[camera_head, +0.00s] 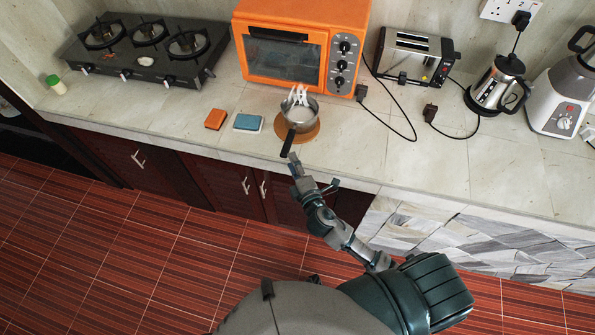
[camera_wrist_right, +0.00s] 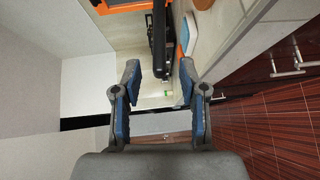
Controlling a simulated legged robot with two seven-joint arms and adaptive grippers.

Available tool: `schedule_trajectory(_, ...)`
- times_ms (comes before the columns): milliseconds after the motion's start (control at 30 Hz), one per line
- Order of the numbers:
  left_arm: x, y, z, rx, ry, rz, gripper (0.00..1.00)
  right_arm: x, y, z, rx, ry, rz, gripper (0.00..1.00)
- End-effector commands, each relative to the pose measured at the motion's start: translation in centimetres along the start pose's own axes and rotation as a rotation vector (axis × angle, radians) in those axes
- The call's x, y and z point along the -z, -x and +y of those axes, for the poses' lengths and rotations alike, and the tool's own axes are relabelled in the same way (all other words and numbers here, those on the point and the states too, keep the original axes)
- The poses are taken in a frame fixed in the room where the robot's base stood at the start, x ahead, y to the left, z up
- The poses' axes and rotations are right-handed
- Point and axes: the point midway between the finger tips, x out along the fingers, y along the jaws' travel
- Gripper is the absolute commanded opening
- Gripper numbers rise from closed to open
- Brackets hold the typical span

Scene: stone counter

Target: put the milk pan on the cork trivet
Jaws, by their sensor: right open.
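The milk pan (camera_head: 312,109) is a small metal pan with a black handle that points toward the counter's front edge. It appears to stand on the round brown cork trivet (camera_head: 312,133), whose rim shows around its lower right side. My right gripper (camera_head: 293,159) is near the end of the handle, at the counter's front edge. In the right wrist view its two blue-padded fingers (camera_wrist_right: 159,78) are spread, with nothing held between them. My left gripper is not in view.
A white pronged object (camera_head: 299,96) shows at the pan; I cannot tell whether it is inside. An orange block (camera_head: 215,119) and a blue sponge (camera_head: 248,122) lie left. The orange oven (camera_head: 300,50) stands behind, the black stove (camera_head: 148,48) far left. Counter right of the trivet is mostly clear.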

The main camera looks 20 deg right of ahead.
Motion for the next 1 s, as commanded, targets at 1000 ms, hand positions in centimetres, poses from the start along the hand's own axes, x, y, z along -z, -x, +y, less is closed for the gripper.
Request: schedule_trajectory(1000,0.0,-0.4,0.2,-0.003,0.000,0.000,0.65,-7.0,9.0,-35.5,0.678,-0.457,-0.252,0.42)
